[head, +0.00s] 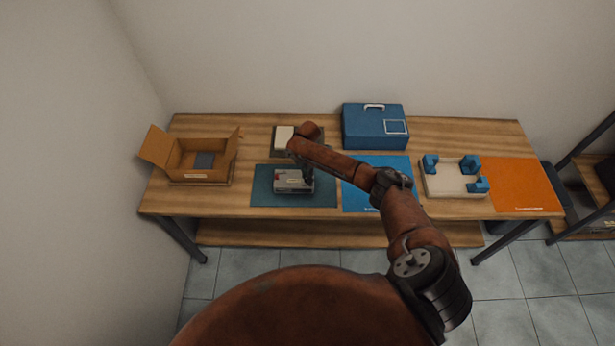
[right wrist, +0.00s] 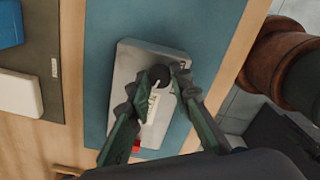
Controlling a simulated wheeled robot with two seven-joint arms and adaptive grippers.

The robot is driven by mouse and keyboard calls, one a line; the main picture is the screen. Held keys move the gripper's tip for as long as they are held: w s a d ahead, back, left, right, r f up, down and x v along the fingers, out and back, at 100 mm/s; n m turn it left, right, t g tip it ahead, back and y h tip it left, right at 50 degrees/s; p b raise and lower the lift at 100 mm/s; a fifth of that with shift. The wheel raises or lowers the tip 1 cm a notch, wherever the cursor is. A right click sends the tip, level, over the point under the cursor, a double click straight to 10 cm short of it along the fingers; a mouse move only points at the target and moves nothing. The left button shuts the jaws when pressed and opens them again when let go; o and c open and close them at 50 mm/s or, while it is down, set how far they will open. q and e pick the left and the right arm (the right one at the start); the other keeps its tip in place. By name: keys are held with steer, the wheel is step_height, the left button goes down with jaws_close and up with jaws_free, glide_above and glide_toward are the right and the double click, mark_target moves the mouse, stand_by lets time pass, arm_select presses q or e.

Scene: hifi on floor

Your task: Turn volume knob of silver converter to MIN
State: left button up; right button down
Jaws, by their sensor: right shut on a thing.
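The silver converter (head: 292,186) lies on a dark teal mat (head: 328,198) on the wooden table. In the right wrist view the converter (right wrist: 140,60) shows a black round knob (right wrist: 160,74) with a white pointer line, and a red patch near its lower edge. My right gripper (right wrist: 160,88) is over the converter, with its two fingers on either side of the knob and shut on it. In the head view my right gripper (head: 308,176) hides part of the converter's top. The MIN mark cannot be read. My left gripper is not in view.
An open cardboard box (head: 203,158) stands at the table's left. A blue case (head: 375,127) stands at the back. A blue mat (head: 360,198), a pale block with blue pieces (head: 450,180) and an orange mat (head: 522,185) lie to the right.

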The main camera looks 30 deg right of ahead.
steer(key=n, duration=0.4)
steer(key=shift+n, duration=0.3)
steer(key=n+b, duration=0.1)
steer(key=n, duration=0.3)
steer(key=shift+n, duration=0.4)
steer(key=c, duration=1.7)
jaws_free()
steer(key=shift+c, duration=0.2)
steer(key=shift+r, duration=0.15)
step_height(320, 180, up, 12)
steer(key=shift+f, duration=0.2)
